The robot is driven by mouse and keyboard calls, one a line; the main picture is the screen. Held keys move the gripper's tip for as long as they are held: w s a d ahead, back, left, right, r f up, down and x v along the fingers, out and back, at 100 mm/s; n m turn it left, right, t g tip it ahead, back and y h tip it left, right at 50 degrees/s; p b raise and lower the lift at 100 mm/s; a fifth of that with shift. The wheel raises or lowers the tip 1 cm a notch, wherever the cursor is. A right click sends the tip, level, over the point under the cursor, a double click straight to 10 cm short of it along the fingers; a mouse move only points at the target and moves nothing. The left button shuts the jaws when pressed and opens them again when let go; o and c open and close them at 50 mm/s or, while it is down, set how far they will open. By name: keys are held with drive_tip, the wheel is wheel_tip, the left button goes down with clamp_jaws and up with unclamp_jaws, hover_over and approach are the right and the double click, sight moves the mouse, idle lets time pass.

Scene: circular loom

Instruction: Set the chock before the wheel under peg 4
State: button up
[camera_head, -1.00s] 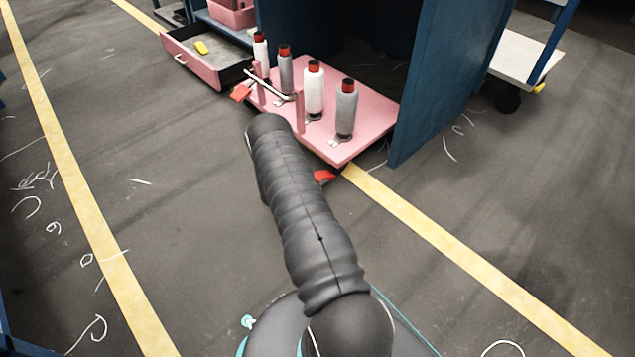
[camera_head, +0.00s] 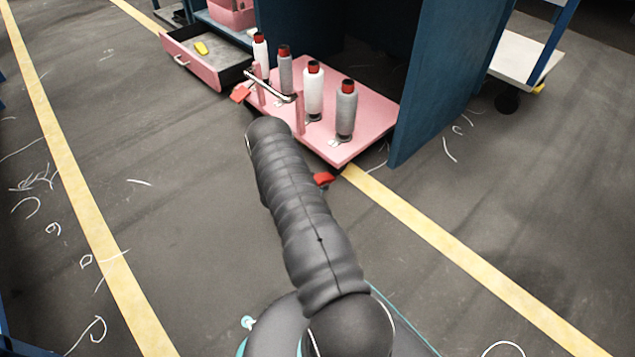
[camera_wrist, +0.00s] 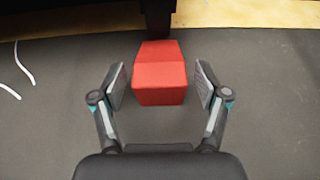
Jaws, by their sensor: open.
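In the wrist view a red wedge-like chock (camera_wrist: 158,82) lies on the dark floor between the two fingers of my gripper (camera_wrist: 160,88). The fingers are open, with a gap on each side of the chock. A dark upright part, perhaps a wheel (camera_wrist: 157,18), stands right behind the chock; I cannot tell whether they touch. In the head view my arm hides my gripper. The pink creel cart (camera_head: 365,115) bears several grey and white bobbins on pegs. One red piece shows by its near corner (camera_head: 323,179), another by its left side (camera_head: 240,92). No peg number is readable.
A blue panel (camera_head: 445,80) stands right of the cart. A pink drawer (camera_head: 195,65) holding a yellow item is open at the upper left. A metal handle bar (camera_head: 268,86) crosses the cart's front. The floor left of my arm is clear except for thread scraps.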

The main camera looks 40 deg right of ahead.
drive_tip(key=p+v, duration=0.1)
drive_tip(key=v, duration=1)
drive_tip(key=shift+a+r, duration=0.1)
drive_tip(key=shift+a, duration=0.2)
drive_tip(key=s+a+r+m+g+y, duration=0.1)
drive_tip(key=s+a+r+m, duration=0.15)
drive_tip(key=r, duration=0.85)
drive_tip(key=s+a+r+m+g+y, duration=0.15)
drive_tip(key=r+m, duration=0.25)
drive_tip(key=r, duration=0.6)
drive_tip(key=s+a+r+m+y, duration=0.1)
drive_tip(key=s+a+r+m, duration=0.2)
drive_tip(key=r, duration=0.8)
drive_tip(key=s+a+r+m+t+y, duration=0.3)
drive_tip(key=s+a+r+m+y, duration=0.1)
drive_tip(key=s+a+r, duration=0.5)
drive_tip(key=s+a+r+m+t+y, duration=0.4)
drive_tip(key=s+a+r, duration=0.5)
drive_tip(key=s, duration=0.4)
drive_tip(key=shift+s+a+r+m+y, duration=0.25)
drive_tip(key=shift+a+m+y, duration=0.15)
drive_tip(key=shift+m+y, duration=0.4)
